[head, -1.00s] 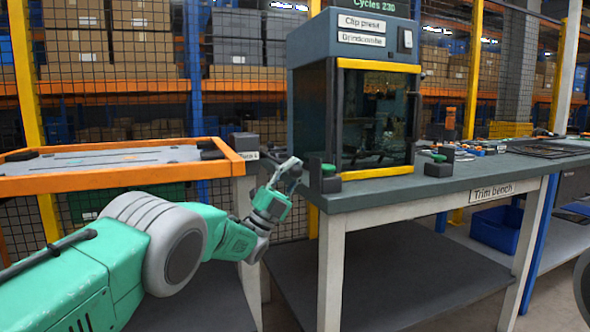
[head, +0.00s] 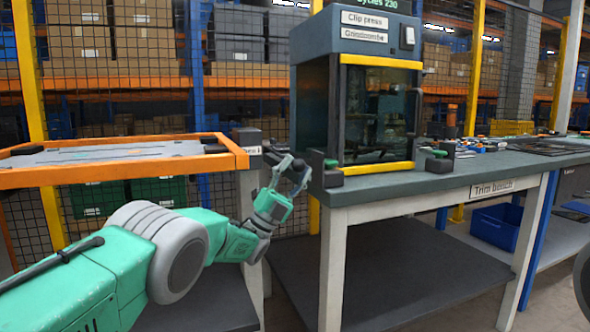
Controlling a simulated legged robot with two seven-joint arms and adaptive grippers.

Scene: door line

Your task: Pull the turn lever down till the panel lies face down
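The panel (head: 110,153) is a grey sheet in an orange frame, lying about level at the left, with thin slots and dark clamps on its upper side. A dark turn unit with a white label (head: 250,150) stands at its right end. A short dark piece, seemingly the turn lever (head: 271,155), shows to the right of this unit, partly hidden by my gripper. My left gripper (head: 289,168) is at this dark piece, in the gap between panel and bench. Its fingers look apart; I cannot tell whether they touch the lever. My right gripper is not in view.
The trim bench (head: 420,184) stands close to the right of my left gripper. It carries a clip press (head: 308,105) and a small block with a green button (head: 331,163). A wire fence and shelves with boxes are behind. A blue bin (head: 497,228) is below.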

